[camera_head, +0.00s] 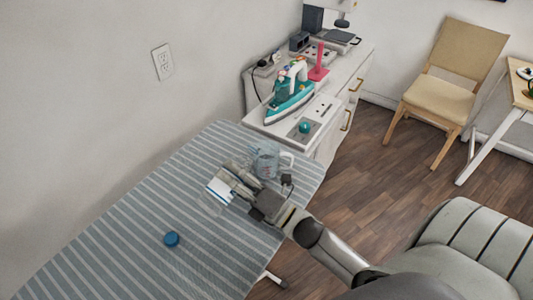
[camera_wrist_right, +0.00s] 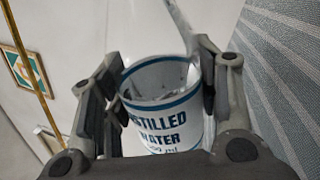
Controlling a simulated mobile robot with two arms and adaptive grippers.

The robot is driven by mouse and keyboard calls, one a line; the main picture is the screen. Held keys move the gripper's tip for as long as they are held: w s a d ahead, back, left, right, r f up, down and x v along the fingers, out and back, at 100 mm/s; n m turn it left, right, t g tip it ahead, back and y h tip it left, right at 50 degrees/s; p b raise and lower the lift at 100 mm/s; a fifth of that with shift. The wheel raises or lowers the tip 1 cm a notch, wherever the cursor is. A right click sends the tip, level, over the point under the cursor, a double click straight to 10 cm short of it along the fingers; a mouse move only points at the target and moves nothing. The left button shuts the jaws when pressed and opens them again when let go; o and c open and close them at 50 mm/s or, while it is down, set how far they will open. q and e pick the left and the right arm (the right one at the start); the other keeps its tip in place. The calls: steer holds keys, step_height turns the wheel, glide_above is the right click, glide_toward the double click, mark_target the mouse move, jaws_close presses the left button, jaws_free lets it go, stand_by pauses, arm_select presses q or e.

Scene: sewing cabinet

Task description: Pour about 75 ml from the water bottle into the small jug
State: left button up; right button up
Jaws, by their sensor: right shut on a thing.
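The water bottle (camera_head: 216,192) is clear with a white and blue label. My right gripper (camera_head: 236,184) is shut around it over the ironing board. In the right wrist view the bottle (camera_wrist_right: 165,112) sits between both fingers, and its label reads "distilled water". In the head view the bottle looks tilted, with one end toward the jug. The small jug (camera_head: 266,162) is clear with a pale handle and stands on the board just beyond the gripper. The bottle's mouth and the water levels are not clear. My left gripper is out of view.
A blue cap (camera_head: 171,239) lies on the striped ironing board (camera_head: 130,245). A wooden chair (camera_head: 447,88) stands at the back right. The board's near left part is mostly clear.

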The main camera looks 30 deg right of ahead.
steer(key=shift+d+f+n+b, duration=0.25)
steer(key=shift+f+n+b, duration=0.35)
steer(key=shift+n, duration=0.3)
steer(key=shift+w, duration=0.1)
steer(key=shift+r, duration=0.1)
steer(key=shift+g+y, duration=0.3)
stand_by(0.7)
